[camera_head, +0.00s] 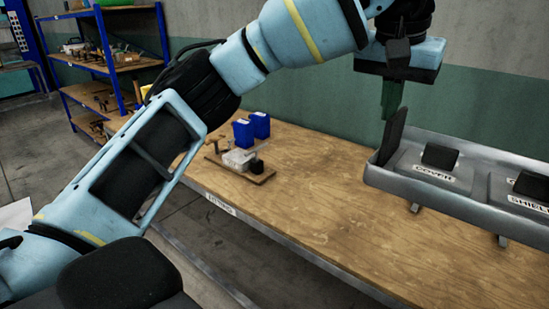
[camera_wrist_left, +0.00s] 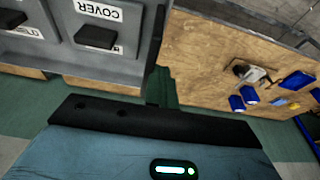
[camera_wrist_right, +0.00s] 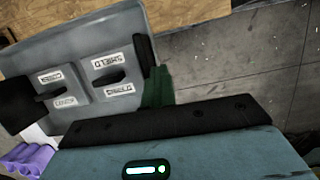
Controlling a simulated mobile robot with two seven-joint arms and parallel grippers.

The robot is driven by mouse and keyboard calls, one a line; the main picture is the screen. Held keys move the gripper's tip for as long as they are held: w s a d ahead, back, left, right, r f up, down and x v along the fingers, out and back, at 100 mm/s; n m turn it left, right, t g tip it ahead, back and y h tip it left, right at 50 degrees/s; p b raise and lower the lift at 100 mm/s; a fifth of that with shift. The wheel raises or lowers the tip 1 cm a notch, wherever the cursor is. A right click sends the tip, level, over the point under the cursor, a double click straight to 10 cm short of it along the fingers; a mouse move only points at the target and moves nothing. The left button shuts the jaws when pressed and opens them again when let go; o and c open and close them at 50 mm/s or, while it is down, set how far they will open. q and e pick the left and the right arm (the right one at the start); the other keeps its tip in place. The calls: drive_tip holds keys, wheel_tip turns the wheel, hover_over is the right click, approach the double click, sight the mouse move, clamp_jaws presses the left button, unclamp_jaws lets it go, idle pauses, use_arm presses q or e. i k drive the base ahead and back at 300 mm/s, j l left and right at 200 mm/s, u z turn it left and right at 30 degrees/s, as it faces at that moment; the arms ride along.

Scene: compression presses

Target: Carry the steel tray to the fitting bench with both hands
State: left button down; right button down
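The grey steel tray (camera_head: 460,205) is at the right of the head view, over the wooden bench (camera_head: 300,200), whose front label seems to read FITTING. I cannot tell whether its feet touch the wood. Its compartments, labelled COVER and SHIELD, hold black-topped parts. My left gripper (camera_head: 391,100) is at the tray's upright black left handle (camera_head: 392,137); its green fingers look closed together on it, also in the left wrist view (camera_wrist_left: 160,87). My right gripper (camera_wrist_right: 155,87) shows only in the right wrist view, fingers together at the other black handle (camera_wrist_right: 146,55).
Blue bins (camera_head: 252,128) and a small wooden board with parts (camera_head: 240,165) stand at the bench's left end. A blue shelf rack (camera_head: 105,70) is at the back left. The bench middle is clear. Purple objects (camera_wrist_right: 25,158) show below the tray in the right wrist view.

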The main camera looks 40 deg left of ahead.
sight(343, 214)
drive_tip(key=k+j, duration=0.1)
drive_tip(key=j, duration=0.25)
drive_tip(key=k+j, duration=0.1)
drive_tip(key=j, duration=0.65)
drive_tip(key=k+j, duration=0.15)
drive_tip(key=j, duration=0.2)
